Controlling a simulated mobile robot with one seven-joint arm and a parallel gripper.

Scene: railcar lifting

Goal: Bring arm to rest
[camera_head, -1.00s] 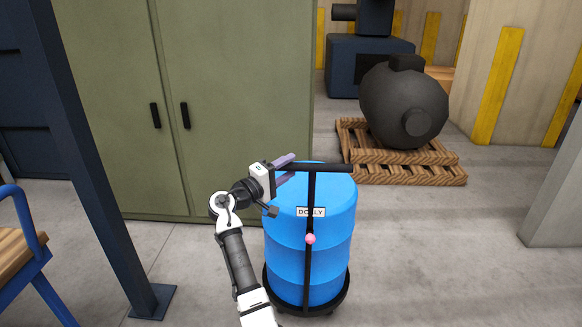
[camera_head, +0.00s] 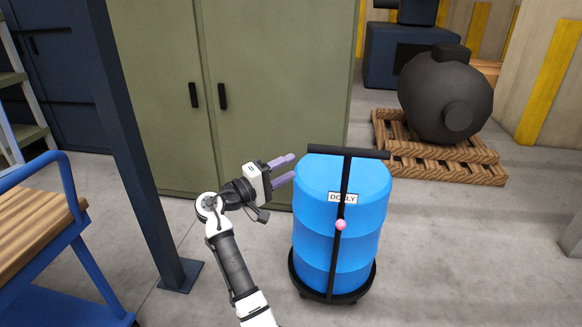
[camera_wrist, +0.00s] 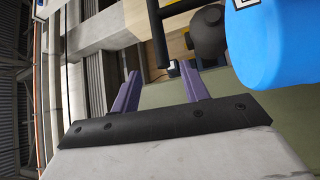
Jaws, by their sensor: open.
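My gripper (camera_head: 282,170) is open and empty in the head view, with its two purple fingers pointing right. It is just left of a blue drum (camera_head: 322,225), close to the left end of the black T-handle (camera_head: 350,152) of the dolly (camera_head: 334,288) that carries the drum. Whether the fingers touch the drum is hard to tell in the head view. In the wrist view my gripper (camera_wrist: 160,92) shows its fingers apart with nothing between them. The blue drum (camera_wrist: 275,45) is at the upper right there.
A green cabinet (camera_head: 160,90) stands behind my arm. A dark blue post (camera_head: 135,150) and a blue cart with a wooden top (camera_head: 40,200) are at left. A dark round tank (camera_head: 440,95) rests on pallets (camera_head: 440,165) at back right. The floor right of the drum is clear.

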